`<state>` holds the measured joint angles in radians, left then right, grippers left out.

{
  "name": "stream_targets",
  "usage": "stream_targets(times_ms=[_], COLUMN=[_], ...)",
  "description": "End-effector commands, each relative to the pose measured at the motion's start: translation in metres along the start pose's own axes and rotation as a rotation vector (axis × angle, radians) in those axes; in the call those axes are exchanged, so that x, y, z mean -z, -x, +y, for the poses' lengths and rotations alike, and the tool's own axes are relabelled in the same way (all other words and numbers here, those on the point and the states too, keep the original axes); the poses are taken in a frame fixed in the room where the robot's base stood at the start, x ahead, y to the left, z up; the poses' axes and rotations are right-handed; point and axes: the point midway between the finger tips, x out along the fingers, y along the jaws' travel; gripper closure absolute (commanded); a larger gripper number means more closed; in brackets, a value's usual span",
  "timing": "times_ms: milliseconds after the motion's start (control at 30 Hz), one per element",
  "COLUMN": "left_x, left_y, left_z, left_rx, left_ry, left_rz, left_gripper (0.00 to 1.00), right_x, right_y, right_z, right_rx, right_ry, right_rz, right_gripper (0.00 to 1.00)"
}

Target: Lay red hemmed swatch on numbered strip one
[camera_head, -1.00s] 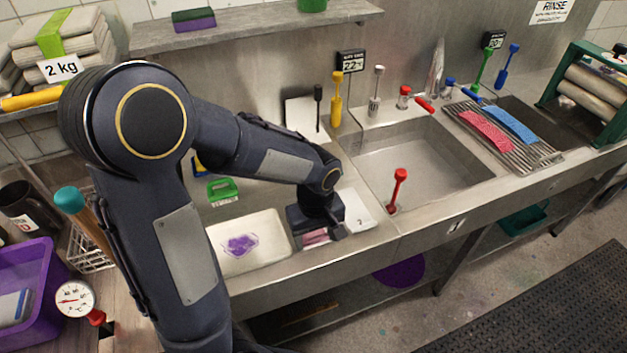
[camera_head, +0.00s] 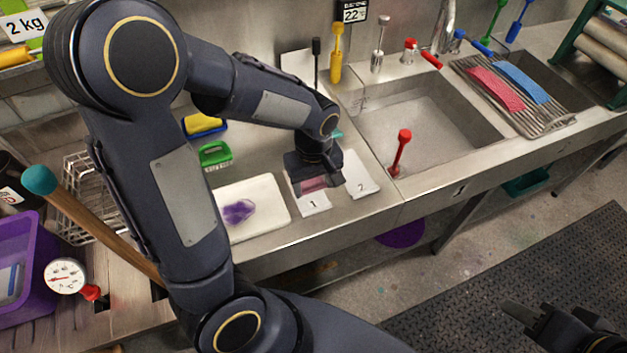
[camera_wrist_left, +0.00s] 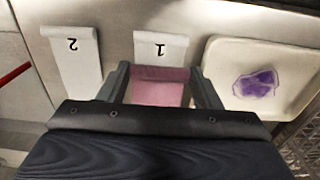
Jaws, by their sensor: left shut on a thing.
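My left gripper (camera_head: 320,187) is shut on a pinkish-red swatch (camera_head: 313,184), which also shows between the fingers in the left wrist view (camera_wrist_left: 160,88). The gripper and swatch are over the back part of white numbered strip one (camera_head: 314,206); its front end with the "1" shows in both views (camera_wrist_left: 160,48). I cannot tell whether the swatch touches the strip. Strip two (camera_head: 363,186) lies beside it, bare, and shows in the wrist view (camera_wrist_left: 72,55). My right gripper (camera_head: 530,315) is at the lower right, over the floor, partly cut off; its jaw opening is unclear.
A white tray (camera_head: 272,190) with a purple cloth (camera_head: 239,211) lies left of strip one. A green-handled brush (camera_head: 215,154) is behind the tray. A sink (camera_head: 440,135) with a red-handled tool (camera_head: 401,150) is at right. A rack (camera_head: 540,112) holds red and blue cloths.

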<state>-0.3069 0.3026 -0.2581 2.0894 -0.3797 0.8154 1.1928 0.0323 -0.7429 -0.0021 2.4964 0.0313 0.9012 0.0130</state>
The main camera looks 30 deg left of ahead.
Motion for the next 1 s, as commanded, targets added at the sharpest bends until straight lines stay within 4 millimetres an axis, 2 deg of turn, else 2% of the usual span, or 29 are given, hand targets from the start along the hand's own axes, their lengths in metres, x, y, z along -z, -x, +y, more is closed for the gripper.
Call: stream_targets(times_ms=[33, 433, 600, 900, 933, 1000], left_x=[0.000, 0.000, 0.000, 0.000, 0.000, 0.000], left_y=[-0.009, -0.047, -0.054, -0.054, -0.054, -0.054], left_z=[0.000, 0.000, 0.000, 0.000, 0.000, 0.000], left_rx=[0.001, 0.002, 0.001, 0.000, 0.000, 0.000], left_ry=[0.000, 0.000, 0.000, 0.000, 0.000, 0.000], left_rz=[0.000, -0.001, 0.000, 0.000, 0.000, 0.000], left_gripper=[0.63, 0.63, 0.63, 0.63, 0.38, 0.29], right_x=[-0.003, -0.017, -0.020, -0.019, -0.019, -0.019], right_y=[-0.007, -0.034, -0.039, -0.039, -0.039, -0.039], right_z=[0.003, 0.016, 0.018, 0.018, 0.018, 0.018], right_rx=[0.000, 0.000, 0.000, 0.000, 0.000, 0.000], right_ry=[0.000, 0.000, 0.000, 0.000, 0.000, 0.000], right_rz=[0.000, 0.000, 0.000, 0.000, 0.000, 0.000], right_gripper=[0.64, 0.64, 0.64, 0.64, 0.64, 0.64])
